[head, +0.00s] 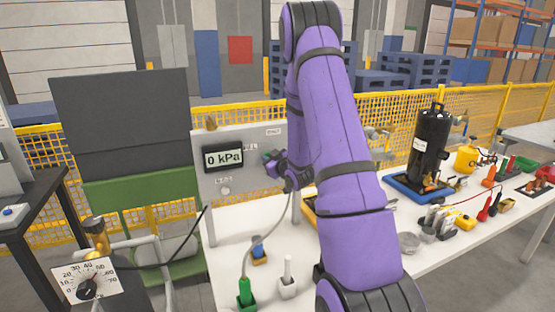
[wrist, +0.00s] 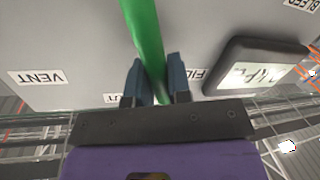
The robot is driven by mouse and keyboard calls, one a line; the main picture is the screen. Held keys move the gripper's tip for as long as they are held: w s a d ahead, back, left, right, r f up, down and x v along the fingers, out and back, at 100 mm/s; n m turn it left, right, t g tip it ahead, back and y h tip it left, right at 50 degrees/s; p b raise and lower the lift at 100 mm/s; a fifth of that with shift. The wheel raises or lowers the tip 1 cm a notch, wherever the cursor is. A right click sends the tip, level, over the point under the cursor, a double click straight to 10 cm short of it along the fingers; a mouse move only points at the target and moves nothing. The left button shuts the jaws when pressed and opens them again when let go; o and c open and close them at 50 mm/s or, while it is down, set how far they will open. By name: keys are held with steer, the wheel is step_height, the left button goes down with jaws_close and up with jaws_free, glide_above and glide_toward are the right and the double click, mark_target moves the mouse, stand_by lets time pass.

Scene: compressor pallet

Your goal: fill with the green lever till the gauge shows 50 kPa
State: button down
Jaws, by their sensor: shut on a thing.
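The gauge (head: 223,157) is a dark box with a light screen reading "0 kPa", on an upright grey panel (head: 232,190). It also shows upside down in the wrist view (wrist: 262,68). The green lever (wrist: 146,35) runs down between my two fingers in the wrist view. My gripper (wrist: 155,80) is shut on it, close to the panel face. In the head view my gripper (head: 272,164) is at the panel, right of the gauge, and my purple arm hides part of the panel. A label partly hidden by a finger starts with "FI".
VENT (wrist: 38,78) and BLEED (wrist: 301,4) labels are on the panel. A white bench (head: 225,265) carries a green-based fitting (head: 246,292) with a hose. A round dial (head: 88,282) stands front left. A black compressor tank (head: 430,145) and tools stand right; yellow fencing is behind.

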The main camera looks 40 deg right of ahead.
steer(key=a+n, duration=0.1)
steer(key=a+f+n, duration=0.1)
steer(key=shift+w+f+n, duration=0.1)
steer(key=shift+w+n, duration=0.2)
steer(key=shift+w, duration=0.1)
steer(key=shift+w+a+f+n+g+h, duration=0.15)
steer(key=shift+a+f+n+g, duration=0.15)
steer(key=shift+a+f+n, duration=0.25)
steer(key=shift+w+a+f+n+g+h, duration=0.15)
steer(key=shift+a+f+n+g, duration=0.2)
steer(key=shift+n, duration=0.4)
steer(key=c, duration=1.1)
jaws_free()
steer(key=v, duration=1)
steer(key=shift+s, duration=0.4)
steer(key=shift+a, duration=0.1)
